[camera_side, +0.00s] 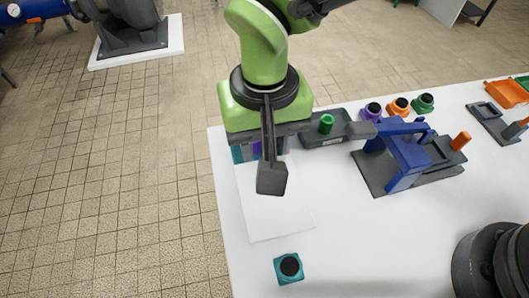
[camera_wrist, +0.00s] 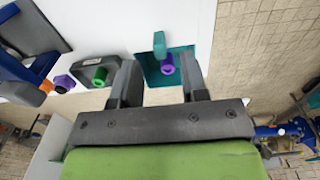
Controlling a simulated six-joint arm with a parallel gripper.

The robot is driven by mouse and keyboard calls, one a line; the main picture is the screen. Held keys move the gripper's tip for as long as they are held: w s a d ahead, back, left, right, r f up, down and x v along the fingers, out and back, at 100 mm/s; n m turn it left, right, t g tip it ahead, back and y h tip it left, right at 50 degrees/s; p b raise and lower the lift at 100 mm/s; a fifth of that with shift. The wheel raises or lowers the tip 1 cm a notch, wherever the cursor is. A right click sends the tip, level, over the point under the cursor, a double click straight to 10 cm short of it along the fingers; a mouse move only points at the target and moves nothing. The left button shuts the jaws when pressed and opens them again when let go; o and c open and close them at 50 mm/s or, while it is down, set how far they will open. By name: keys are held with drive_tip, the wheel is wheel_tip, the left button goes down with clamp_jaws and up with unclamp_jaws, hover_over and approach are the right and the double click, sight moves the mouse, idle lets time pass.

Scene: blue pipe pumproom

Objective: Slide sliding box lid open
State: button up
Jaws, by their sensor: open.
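A teal box (camera_wrist: 180,52) shows in the wrist view, with a purple cylinder (camera_wrist: 167,66) inside its uncovered part. A white flat panel (camera_side: 272,215), which looks like the sliding lid, extends from the box toward the side camera. A small upright teal block (camera_wrist: 159,44), seemingly the lid's handle, stands at the edge of the opening. My gripper (camera_wrist: 160,78) is open, its dark fingers either side of the purple cylinder in the picture. In the side view, my gripper (camera_side: 272,178) appears over the panel and hides the handle. I cannot tell whether it touches anything.
A grey block with a green knob (camera_side: 326,123) stands right of the box. A blue fixture (camera_side: 405,155) on a dark base is farther right. Purple, orange and green round-topped pieces stand behind it. A teal cube (camera_side: 289,268) sits near the front. The table's left edge is close.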

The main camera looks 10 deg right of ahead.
drive_tip(key=shift+f, duration=2.15)
clamp_jaws()
